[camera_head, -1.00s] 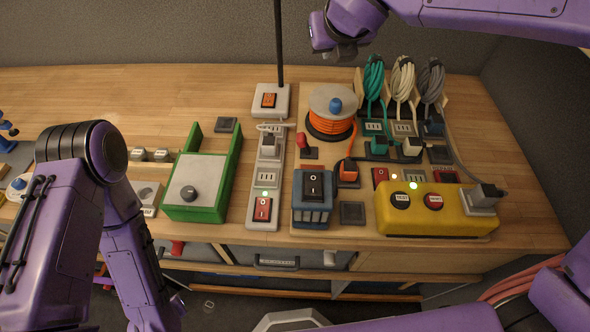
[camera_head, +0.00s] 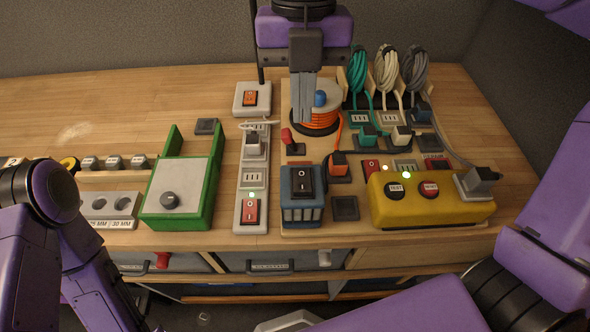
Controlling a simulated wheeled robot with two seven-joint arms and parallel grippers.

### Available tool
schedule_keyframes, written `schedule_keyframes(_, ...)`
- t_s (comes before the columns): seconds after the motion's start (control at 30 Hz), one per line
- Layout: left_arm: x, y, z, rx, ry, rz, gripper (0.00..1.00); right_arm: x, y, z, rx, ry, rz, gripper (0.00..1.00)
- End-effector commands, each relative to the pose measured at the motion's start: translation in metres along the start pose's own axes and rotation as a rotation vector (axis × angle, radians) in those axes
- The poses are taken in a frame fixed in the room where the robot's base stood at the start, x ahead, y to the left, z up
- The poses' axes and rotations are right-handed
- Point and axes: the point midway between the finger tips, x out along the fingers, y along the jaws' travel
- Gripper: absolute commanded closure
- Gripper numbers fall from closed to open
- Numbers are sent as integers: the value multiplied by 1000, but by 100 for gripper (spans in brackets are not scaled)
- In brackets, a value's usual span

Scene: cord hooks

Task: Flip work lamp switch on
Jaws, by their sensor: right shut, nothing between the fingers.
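The work lamp's pale base (camera_head: 241,109) stands at the back of the bench, with a black pole (camera_head: 257,40) rising from it. An orange rocker switch (camera_head: 250,98) is set in its top; I cannot tell which way it is tipped. My right gripper (camera_head: 303,120) points down, shut and empty, in front of the orange cord reel (camera_head: 330,122). It is to the right of the lamp switch, apart from it, and hides part of the reel. My left arm is at the left edge; its gripper is out of view.
A power strip (camera_head: 246,190) with a red switch and a green box (camera_head: 205,200) lie in front and left. A blue box (camera_head: 302,210) and a yellow box (camera_head: 432,208) are at the front. Coiled cords (camera_head: 387,68) hang on the right. Bench at back left is clear.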

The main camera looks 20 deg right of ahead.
Motion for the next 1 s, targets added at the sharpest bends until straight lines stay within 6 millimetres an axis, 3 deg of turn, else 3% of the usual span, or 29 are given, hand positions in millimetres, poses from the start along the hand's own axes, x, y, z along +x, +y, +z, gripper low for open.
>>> schedule_keyframes(0.27, -1, 0, 0, 0, 0, 0, 100, 14, -1, 1, 1, 1, -1, 100)
schedule_keyframes(0.7, -12, -1, -5, 0, 0, 0, 100, 105, 0, 0, -2, 2, -2, 100)
schedule_keyframes(1.0, -19, -2, -8, 0, 0, 0, 100, 139, 0, 1, 0, -1, 1, 100)
